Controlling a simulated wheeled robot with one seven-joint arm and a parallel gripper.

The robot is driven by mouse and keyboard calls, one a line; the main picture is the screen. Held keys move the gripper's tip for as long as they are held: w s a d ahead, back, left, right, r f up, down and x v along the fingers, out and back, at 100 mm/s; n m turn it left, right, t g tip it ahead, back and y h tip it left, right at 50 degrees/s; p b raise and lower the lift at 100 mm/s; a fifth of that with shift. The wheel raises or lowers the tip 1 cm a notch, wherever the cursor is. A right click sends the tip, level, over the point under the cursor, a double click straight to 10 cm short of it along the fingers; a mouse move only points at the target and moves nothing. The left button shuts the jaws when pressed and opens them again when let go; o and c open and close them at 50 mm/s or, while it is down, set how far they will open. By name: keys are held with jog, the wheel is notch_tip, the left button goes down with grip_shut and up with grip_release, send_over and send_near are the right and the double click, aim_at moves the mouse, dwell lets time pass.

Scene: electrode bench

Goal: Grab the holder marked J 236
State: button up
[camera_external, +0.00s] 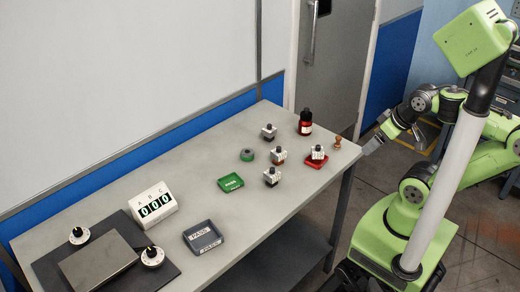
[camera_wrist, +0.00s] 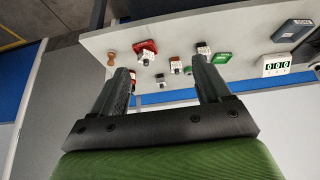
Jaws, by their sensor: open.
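Several small white holders with dark tops stand on the bench; their markings are too small to read, so I cannot tell which is J 236. One is at the back (camera_external: 268,132), one in the middle with a brown base (camera_external: 279,157), one at the front (camera_external: 271,178), and one on the red tray (camera_external: 317,153). In the wrist view holders show beyond my fingers, one near the middle (camera_wrist: 175,66) and one by the right finger (camera_wrist: 203,49). My gripper (camera_wrist: 160,66) is open and empty; in the external view it is off the bench's right end (camera_external: 374,143).
A red tray (camera_external: 312,163), dark red bottle (camera_external: 305,124), wooden stamp (camera_external: 337,142), green ring (camera_external: 247,156) and green tray (camera_external: 231,184) are near the holders. A grey PASS tray (camera_external: 202,238), display (camera_external: 153,208) and dark mat (camera_external: 48,266) are left. Bare bench separates these groups.

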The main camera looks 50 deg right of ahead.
dwell(0.3)
jog(key=shift+c, duration=0.6)
jog(key=shift+f, duration=0.1)
jog(key=n+t+y+b, duration=0.5)
jog(key=n+y+b, duration=0.35)
jog(key=b, duration=0.45)
send_near(272, 168)
jog(key=shift+g+y, duration=0.25)
jog(key=shift+g, duration=0.05)
jog(key=p+x, duration=0.1)
jog(key=x, duration=0.9)
jog(key=shift+w+d+f, duration=0.1)
jog(key=shift+w+f, duration=0.05)
jog(key=shift+f, duration=0.05)
jog(key=shift+d, duration=0.1)
jog(key=shift+c, duration=0.3)
